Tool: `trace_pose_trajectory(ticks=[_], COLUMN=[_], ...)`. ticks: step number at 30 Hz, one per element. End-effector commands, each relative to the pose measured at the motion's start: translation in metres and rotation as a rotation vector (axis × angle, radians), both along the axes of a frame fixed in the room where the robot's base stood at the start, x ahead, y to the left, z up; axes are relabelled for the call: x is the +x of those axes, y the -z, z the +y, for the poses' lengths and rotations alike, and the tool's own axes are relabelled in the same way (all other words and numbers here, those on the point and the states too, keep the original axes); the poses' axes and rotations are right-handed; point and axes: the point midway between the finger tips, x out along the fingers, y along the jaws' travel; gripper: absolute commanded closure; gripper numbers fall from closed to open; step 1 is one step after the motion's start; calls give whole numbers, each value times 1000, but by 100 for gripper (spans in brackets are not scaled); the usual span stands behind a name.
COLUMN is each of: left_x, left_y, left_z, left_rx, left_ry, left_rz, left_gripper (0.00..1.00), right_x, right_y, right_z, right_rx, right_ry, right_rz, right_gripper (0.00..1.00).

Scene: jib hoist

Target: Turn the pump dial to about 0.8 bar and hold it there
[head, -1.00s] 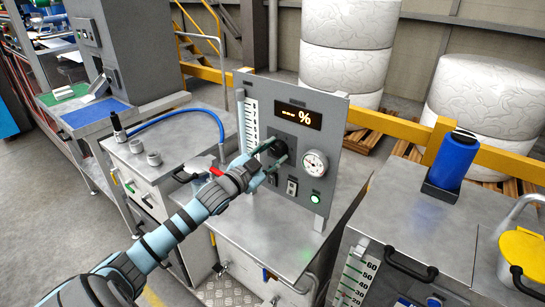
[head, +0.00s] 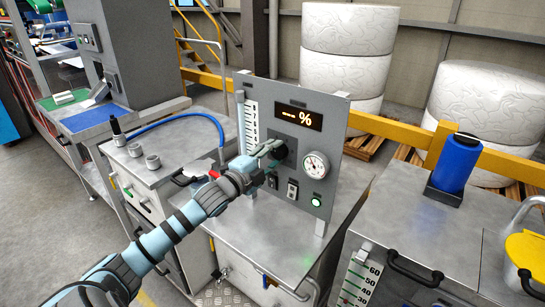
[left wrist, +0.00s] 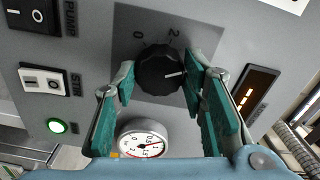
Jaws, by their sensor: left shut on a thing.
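The pump dial (left wrist: 160,70) is a black ribbed knob with a white pointer line, on a grey panel marked 0 and 2. In the left wrist view its line points right, toward one finger. My left gripper (left wrist: 158,78) is shut on the dial, with a green-padded finger on each side. In the head view the left gripper (head: 272,152) reaches the panel from the left and partly covers the dial (head: 281,152). The round white gauge (head: 316,165) has a red needle; it also shows in the left wrist view (left wrist: 143,140), with its reading too small to tell surely. My right gripper is out of view.
The panel's display (head: 299,116) shows dashes and a percent sign. The pump switch (left wrist: 34,15), a second switch (left wrist: 45,80) and a lit green lamp (head: 316,203) sit near the dial. A blue cylinder (head: 454,163) stands on the bench at right.

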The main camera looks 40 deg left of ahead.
Motion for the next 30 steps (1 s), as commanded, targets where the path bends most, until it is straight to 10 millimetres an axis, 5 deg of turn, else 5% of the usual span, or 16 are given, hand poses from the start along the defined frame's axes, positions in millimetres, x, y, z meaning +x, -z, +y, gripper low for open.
trace_pose_trajectory(ticks=[18,19,22,30], left_x=[0,0,0,0], left_y=[1,0,0,0], left_z=[0,0,0,0], left_rx=[47,47,47,46], left_ry=[-1,-1,-1,0], left_rz=[3,3,2,1], left_gripper=[90,59,43,42], right_x=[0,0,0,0], right_y=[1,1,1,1], right_z=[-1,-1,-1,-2], right_rx=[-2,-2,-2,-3], right_ry=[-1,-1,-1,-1], right_rz=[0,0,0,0], right_gripper=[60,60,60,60])
